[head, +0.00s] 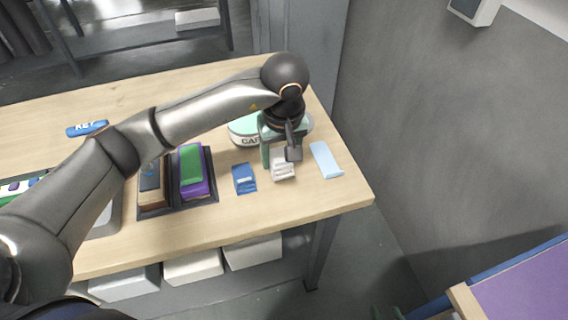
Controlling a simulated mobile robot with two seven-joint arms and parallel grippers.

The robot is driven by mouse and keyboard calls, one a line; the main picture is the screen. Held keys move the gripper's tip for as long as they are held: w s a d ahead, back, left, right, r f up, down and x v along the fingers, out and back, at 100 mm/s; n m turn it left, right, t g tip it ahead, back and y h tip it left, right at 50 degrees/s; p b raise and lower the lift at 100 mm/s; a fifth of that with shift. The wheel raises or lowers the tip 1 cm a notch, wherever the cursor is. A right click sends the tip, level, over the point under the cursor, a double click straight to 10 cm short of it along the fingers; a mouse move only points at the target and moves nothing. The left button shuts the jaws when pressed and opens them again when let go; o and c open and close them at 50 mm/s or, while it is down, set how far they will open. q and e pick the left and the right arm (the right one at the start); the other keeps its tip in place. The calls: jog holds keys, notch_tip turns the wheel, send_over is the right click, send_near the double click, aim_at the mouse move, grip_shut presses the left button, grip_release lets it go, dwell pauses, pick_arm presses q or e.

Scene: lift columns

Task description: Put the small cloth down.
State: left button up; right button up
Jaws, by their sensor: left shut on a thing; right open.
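A small folded white cloth (283,171) is at the right part of the wooden table, just at my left gripper (279,160). My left gripper reaches down from above and is shut on this cloth; its fingers hide part of it. I cannot tell whether the cloth touches the tabletop. A blue folded cloth (244,178) lies to its left, and a flat light blue cloth (326,160) lies to its right, near the table's right edge.
The wooden table (230,210) has bare strips in front of the cloths and at its right corner. A round tub (244,131) stands behind my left gripper. A dark tray (215,189) holds books on the left.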

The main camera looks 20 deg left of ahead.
aim_at(284, 165)
pick_arm(q)
jog(key=shift+w+d+f, duration=0.15)
jog(key=shift+w+f, duration=0.35)
jog(key=shift+f, duration=0.1)
jog(key=f, duration=0.3)
jog(key=shift+w+f+p, duration=0.2)
jog(key=shift+f+p, duration=0.05)
jog(key=shift+p, duration=0.15)
jog(key=shift+f, duration=0.2)
jog(key=o, duration=1.3)
jog(key=shift+o, duration=0.2)
jog(key=shift+r, duration=0.1)
jog(key=shift+r, duration=0.25)
jog(key=r, duration=0.4)
jog(key=s+r, duration=0.1)
jog(key=r, duration=0.2)
jog(key=d+r, duration=0.1)
jog(key=r, duration=0.3)
jog(key=shift+s+r+b, duration=0.25)
jog(key=shift+r+b, duration=0.05)
jog(key=shift+b, duration=0.05)
